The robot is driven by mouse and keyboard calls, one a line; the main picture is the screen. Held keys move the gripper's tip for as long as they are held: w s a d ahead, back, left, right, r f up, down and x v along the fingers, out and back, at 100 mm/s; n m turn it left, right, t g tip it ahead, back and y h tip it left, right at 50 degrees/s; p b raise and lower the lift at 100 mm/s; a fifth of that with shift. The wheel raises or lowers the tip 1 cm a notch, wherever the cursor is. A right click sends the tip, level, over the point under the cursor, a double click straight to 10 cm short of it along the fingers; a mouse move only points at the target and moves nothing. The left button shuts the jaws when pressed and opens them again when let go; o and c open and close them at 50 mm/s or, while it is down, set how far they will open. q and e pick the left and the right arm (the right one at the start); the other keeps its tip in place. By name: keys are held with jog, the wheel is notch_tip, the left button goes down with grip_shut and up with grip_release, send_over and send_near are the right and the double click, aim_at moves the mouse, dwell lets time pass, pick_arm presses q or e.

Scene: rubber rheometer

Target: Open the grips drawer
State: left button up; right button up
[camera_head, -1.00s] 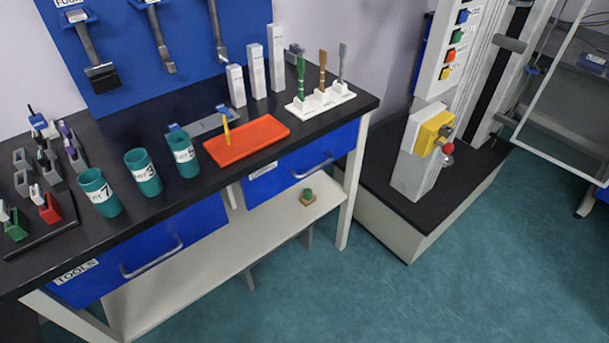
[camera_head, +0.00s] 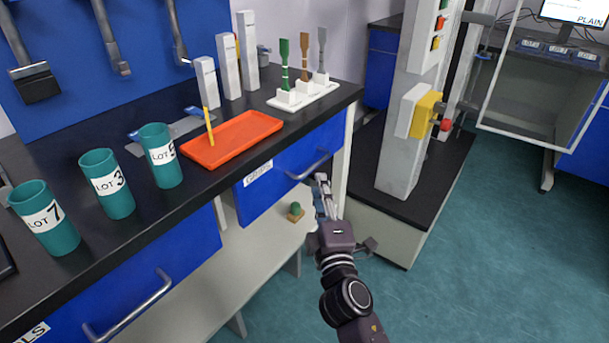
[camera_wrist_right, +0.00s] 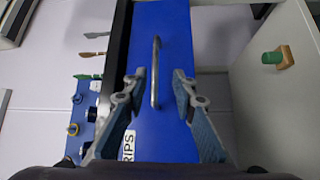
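The grips drawer (camera_head: 277,187) is a blue front with a white label under the black bench top, and it looks closed. Its grey bar handle (camera_head: 307,165) runs along the front. My right gripper (camera_head: 322,183) is just in front of the handle's right end in the head view. In the right wrist view, the gripper (camera_wrist_right: 158,82) is open, with the handle (camera_wrist_right: 155,72) showing between its fingers. I cannot tell how far it stands from the handle, and no contact shows. My left gripper is not in view.
On the bench stand an orange tray (camera_head: 266,126), teal lot cups (camera_head: 160,158) and a white specimen stand (camera_head: 325,92). A second blue drawer (camera_head: 185,258) is at lower left. A small green-topped object (camera_head: 296,211) sits on the lower shelf. A machine (camera_head: 402,150) stands right.

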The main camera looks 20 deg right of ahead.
aim_at(316, 162)
jog(key=shift+w+d+r, duration=0.2)
jog(key=shift+w+r, duration=0.05)
jog(key=shift+w, duration=1)
jog(key=shift+w+d+r, duration=0.2)
jog(key=shift+w+r, duration=0.1)
jog(key=shift+w, duration=1)
jog(key=shift+w+d+r, duration=0.2)
jog(key=shift+w+r, duration=0.05)
jog(key=shift+w, duration=1)
jog(key=shift+c, duration=0.5)
grip_shut()
